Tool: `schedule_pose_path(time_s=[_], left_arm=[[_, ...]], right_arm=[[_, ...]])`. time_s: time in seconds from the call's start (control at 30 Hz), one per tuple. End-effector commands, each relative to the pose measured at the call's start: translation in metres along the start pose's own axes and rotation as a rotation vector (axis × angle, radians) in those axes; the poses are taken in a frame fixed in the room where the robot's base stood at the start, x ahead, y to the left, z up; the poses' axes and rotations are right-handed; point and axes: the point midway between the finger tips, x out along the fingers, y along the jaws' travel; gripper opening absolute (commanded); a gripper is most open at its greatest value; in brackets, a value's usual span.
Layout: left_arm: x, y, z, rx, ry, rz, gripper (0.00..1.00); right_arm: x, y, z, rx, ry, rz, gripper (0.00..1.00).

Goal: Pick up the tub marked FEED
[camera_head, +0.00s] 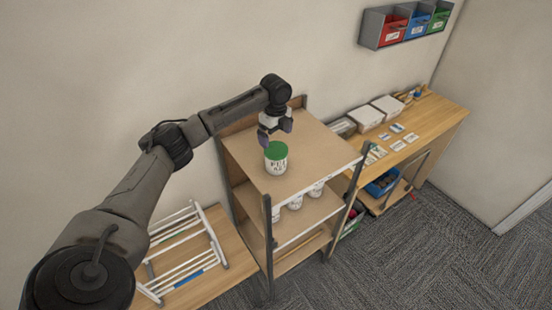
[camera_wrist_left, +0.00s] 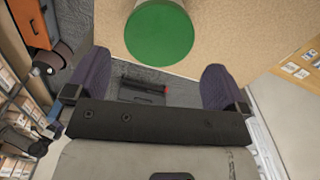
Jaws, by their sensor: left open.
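A white tub (camera_head: 277,166) with a green lid and dark lettering stands upright on the top board of the wooden shelf unit (camera_head: 310,150). The lettering is too small to read surely. My left gripper (camera_head: 275,134) is just behind and above the tub, apart from it. In the left wrist view the green lid (camera_wrist_left: 159,33) lies beyond the two spread fingers (camera_wrist_left: 156,88), with nothing between them. More white tubs (camera_head: 295,201) with dark marks stand on the shelf below, partly hidden by the top board. My right gripper is not in view.
The shelf unit's dark posts rise at its corners. A white rack (camera_head: 184,250) lies on a low wooden surface at left. A wooden bench (camera_head: 436,116) with white boxes and cards stands at right. Red, blue and green bins (camera_head: 391,32) hang on the wall.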

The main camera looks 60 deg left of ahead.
Motion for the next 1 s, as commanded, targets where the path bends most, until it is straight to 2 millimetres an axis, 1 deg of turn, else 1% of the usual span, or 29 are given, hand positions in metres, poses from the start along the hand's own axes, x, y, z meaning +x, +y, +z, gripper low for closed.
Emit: schedule_pose_path(time_s=[0.1, 0.2, 0.47, 0.67, 0.7, 0.8, 1.0], left_arm=[[0.017, 0.000, 0.000, -0.001, -0.001, 0.002, 1.00], [0.027, 0.000, 0.000, -0.001, -0.001, 0.002, 1.00], [0.039, 0.000, -0.002, 0.000, -0.001, 0.001, 1.00], [0.063, 0.002, -0.007, -0.001, -0.001, 0.004, 1.00], [0.069, 0.001, -0.007, -0.001, -0.001, 0.002, 1.00], [0.079, 0.001, -0.008, 0.000, -0.001, 0.002, 1.00], [0.087, 0.001, -0.007, 0.001, -0.002, 0.000, 1.00]], right_arm=[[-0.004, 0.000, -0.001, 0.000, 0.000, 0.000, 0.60], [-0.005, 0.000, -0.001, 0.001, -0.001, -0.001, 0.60], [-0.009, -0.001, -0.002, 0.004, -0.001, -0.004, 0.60], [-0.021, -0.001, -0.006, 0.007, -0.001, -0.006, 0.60], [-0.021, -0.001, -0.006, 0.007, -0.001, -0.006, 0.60], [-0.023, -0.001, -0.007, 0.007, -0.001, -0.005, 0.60], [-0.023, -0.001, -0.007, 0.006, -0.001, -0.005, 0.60]])
